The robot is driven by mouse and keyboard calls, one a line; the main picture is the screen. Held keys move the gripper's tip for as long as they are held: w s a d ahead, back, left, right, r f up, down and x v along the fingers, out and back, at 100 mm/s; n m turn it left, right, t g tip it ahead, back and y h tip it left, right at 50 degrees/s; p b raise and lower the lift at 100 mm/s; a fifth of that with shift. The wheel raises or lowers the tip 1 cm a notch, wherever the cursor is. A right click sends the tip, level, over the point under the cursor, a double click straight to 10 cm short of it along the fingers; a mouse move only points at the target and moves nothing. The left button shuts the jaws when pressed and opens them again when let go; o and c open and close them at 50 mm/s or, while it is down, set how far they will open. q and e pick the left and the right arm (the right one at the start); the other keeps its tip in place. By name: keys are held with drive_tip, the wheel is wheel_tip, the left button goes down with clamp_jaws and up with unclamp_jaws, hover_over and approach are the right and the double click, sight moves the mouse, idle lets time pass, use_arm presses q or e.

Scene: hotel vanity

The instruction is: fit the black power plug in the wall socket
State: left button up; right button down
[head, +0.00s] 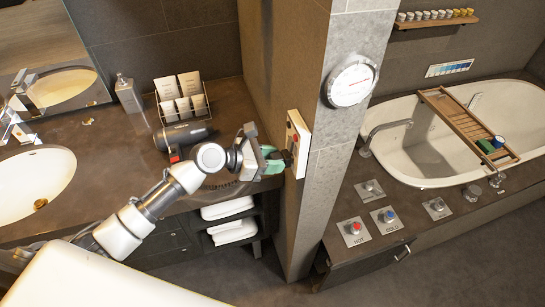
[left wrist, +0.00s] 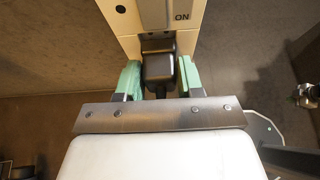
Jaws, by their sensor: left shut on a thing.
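The black power plug (left wrist: 158,70) is between the green fingers of my left gripper (left wrist: 160,82) in the left wrist view. The gripper is shut on it. The cream wall socket panel (left wrist: 128,18), marked ON, is straight ahead, and the plug's front end is right at its lower part. I cannot tell how deep the plug sits, as its front face is hidden. In the head view my left gripper (head: 283,160) is up against the socket panel (head: 298,136) on the pillar's side, with the plug mostly hidden. My right gripper is not in view.
A round dial (head: 350,82) is on the pillar. White towels (head: 232,232) lie on shelves below. A bathtub (head: 430,160) is right of the pillar.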

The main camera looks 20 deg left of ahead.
use_arm(q)
drive_tip(key=shift+w+d+p, duration=0.6)
drive_tip(key=shift+d+p, duration=0.15)
drive_tip(key=shift+d, duration=0.15)
idle(0.4)
drive_tip(key=shift+r, duration=0.1)
idle(0.3)
drive_tip(key=o, duration=1)
drive_tip(key=shift+w, duration=0.15)
drive_tip(key=shift+d, duration=0.1)
